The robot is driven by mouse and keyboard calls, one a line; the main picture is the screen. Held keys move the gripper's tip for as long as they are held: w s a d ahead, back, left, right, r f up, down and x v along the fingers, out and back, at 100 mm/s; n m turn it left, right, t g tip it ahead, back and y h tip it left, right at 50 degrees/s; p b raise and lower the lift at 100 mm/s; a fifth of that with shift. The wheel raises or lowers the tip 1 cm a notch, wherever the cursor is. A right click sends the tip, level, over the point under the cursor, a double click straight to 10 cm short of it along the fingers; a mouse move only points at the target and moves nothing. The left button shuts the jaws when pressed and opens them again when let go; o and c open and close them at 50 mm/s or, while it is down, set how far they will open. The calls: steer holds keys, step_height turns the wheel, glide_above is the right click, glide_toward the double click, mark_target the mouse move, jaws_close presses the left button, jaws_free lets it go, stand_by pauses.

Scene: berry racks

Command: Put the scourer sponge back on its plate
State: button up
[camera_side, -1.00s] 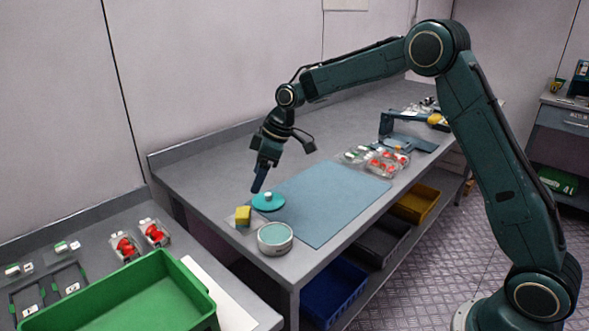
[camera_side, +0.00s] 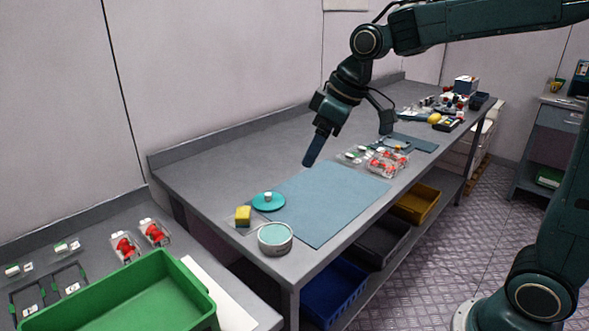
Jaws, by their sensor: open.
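The scourer sponge (camera_side: 243,215) is a small yellow block near the front left of the bench. It seems to rest on a thin clear plate (camera_side: 232,222), of which only a little shows around it. My gripper (camera_side: 314,155) is open and empty, pointing down above the back edge of the blue mat. It is up and to the right of the sponge, well apart from it. One finger hides the other from this side.
A teal lid with a knob (camera_side: 268,201) and a round tin (camera_side: 275,239) stand close to the sponge. The blue mat (camera_side: 330,202) is bare. Clear punnets with red berries (camera_side: 387,162) lie beyond it. A green crate (camera_side: 130,295) stands at the lower left.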

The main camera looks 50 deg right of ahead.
steer(key=s+d+m, duration=0.1)
steer(key=s+m, duration=0.1)
steer(key=s, duration=0.9)
steer(key=s+d+f+m+t+h, duration=0.1)
steer(key=s+m, duration=0.2)
steer(key=s, duration=0.8)
steer(key=shift+s+d+f+h, duration=0.2)
steer(key=shift+s+d+h, duration=0.05)
steer(key=shift+d+h, duration=0.05)
